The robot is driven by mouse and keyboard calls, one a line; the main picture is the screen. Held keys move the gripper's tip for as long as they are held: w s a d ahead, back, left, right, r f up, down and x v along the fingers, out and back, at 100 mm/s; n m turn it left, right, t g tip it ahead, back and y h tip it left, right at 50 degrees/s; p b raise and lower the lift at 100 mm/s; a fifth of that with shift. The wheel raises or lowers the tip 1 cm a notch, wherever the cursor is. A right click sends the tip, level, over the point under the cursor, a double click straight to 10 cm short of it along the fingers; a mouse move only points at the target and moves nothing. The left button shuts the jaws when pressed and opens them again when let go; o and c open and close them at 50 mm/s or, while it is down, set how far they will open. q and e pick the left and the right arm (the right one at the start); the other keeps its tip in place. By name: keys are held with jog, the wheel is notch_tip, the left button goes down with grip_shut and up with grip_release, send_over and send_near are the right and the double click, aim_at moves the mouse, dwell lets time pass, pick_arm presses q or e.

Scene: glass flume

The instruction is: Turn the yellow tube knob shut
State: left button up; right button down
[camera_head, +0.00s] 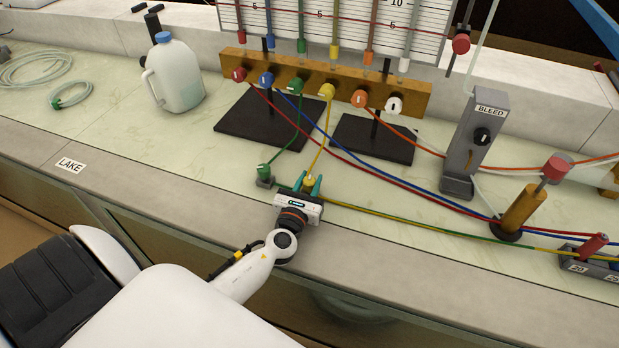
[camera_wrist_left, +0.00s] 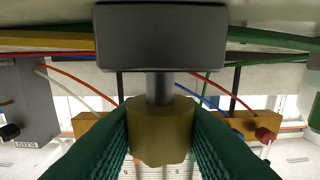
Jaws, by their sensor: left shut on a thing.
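A small yellow knob (camera_head: 310,180) stands low on the bench near its front edge, where the yellow tube (camera_head: 319,145) comes down. My left gripper (camera_head: 308,183) has its green fingers on either side of this knob and is shut on it. In the left wrist view the yellow knob (camera_wrist_left: 160,130) sits between both finger pads, on a short grey stem below a dark grey block (camera_wrist_left: 160,37). Another yellow knob (camera_head: 326,91) is on the wooden rail behind. My right gripper is not in view.
A green knob (camera_head: 264,170) stands just left of the gripped one. Coloured tubes cross the bench to the right. Black stand bases (camera_head: 372,138), a grey BLEED post (camera_head: 476,145) and a jug (camera_head: 174,75) stand farther back.

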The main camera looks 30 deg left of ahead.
pick_arm(q)
jog(key=n+g+y, duration=0.1)
jog(key=n+y, duration=0.1)
jog(key=shift+d+r+y+p, duration=0.1)
jog(key=shift+y+p, duration=0.2)
jog(key=shift+y, duration=0.1)
jog(key=n+g+y, duration=0.2)
jog(key=y, duration=0.1)
jog(key=shift+n+y, duration=0.3)
jog(key=n+g+y+b, duration=0.1)
jog(key=n+g+y, duration=0.2)
jog(key=g, duration=0.1)
jog(key=shift+y, duration=0.4)
jog(key=shift+n+g+y+b, duration=0.85)
jog(key=shift+n+g, duration=0.65)
jog(key=shift+g, duration=0.3)
jog(key=shift+g+y, duration=0.25)
jog(key=shift+g, duration=0.05)
jog(key=o, duration=1)
jog(key=shift+c, duration=0.2)
